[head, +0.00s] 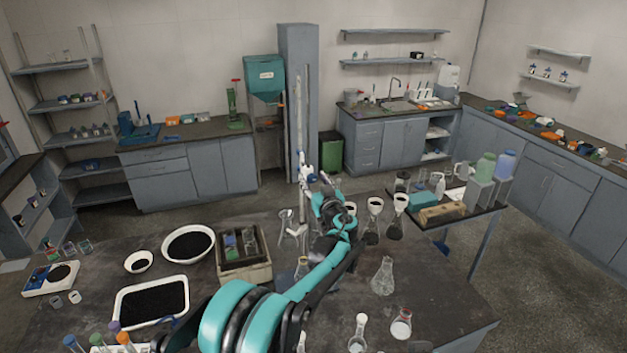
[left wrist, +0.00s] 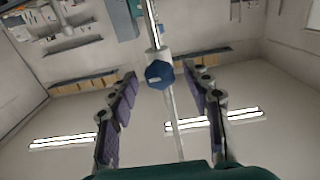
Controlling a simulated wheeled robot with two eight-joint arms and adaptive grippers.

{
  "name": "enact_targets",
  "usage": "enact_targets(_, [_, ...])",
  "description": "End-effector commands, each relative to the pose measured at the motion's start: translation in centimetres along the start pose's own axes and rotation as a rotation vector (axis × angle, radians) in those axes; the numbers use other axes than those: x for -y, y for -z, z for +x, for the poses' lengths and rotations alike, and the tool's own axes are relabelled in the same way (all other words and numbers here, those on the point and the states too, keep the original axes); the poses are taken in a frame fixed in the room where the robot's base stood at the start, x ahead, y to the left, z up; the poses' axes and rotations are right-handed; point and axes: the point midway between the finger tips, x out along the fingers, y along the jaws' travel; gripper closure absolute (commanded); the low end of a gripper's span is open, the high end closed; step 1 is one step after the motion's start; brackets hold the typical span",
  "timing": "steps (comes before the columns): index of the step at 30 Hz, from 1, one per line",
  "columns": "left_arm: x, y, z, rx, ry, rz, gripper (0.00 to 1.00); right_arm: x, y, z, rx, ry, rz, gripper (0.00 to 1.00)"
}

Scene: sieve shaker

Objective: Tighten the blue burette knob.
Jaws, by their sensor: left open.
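The blue burette knob (left wrist: 159,75) is a faceted blue piece with a small light mark in the left wrist view. It sits on the thin upright burette (left wrist: 169,110). My left gripper (left wrist: 160,72) is open, with one purple-padded finger on each side of the knob and gaps between fingers and knob. In the head view the burette (head: 299,105) stands upright at the back of the dark bench, and my left gripper (head: 308,178) is close to its lower part. The knob is too small to make out surely there. My right gripper is not in view.
Flasks with funnels (head: 373,225) stand right of my left arm. A clear flask (head: 383,277) stands nearer. A crate (head: 246,268), a black-filled tray (head: 152,302) and a black-filled bowl (head: 188,245) lie to the left. A side table (head: 450,215) with bottles stands at right.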

Motion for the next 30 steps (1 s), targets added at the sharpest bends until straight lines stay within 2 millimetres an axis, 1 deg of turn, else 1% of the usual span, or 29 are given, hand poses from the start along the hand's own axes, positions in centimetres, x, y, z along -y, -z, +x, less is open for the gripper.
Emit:
enact_targets(4, [0.0, 0.0, 0.0, 0.000, 0.000, 0.000, 0.51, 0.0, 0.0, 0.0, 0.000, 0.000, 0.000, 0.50])
enact_targets(5, [0.0, 0.0, 0.0, 0.000, 0.000, 0.000, 0.56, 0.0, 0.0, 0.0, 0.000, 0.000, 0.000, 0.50])
enact_targets(6, [0.0, 0.0, 0.0, 0.000, 0.000, 0.000, 0.67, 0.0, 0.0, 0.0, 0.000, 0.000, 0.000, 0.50])
enact_targets(8, [0.0, 0.0, 0.0, 0.000, 0.000, 0.000, 0.82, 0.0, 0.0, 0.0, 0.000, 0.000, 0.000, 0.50])
enact_targets(9, [0.0, 0.0, 0.0, 0.000, 0.000, 0.000, 0.93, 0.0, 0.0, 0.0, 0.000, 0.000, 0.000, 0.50])
enact_targets(10, [0.0, 0.0, 0.0, 0.000, 0.000, 0.000, 0.99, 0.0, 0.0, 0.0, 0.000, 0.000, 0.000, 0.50])
enact_targets(20, [0.0, 0.0, 0.0, 0.000, 0.000, 0.023, 0.99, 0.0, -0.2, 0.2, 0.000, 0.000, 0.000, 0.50])
enact_targets(26, [0.0, -0.2, 0.0, 0.000, 0.000, 0.113, 0.99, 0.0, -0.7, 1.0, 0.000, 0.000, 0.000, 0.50])
enact_targets(30, [-0.1, -0.2, 0.0, 0.000, 0.000, 0.217, 0.99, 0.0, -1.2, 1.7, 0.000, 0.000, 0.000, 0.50])
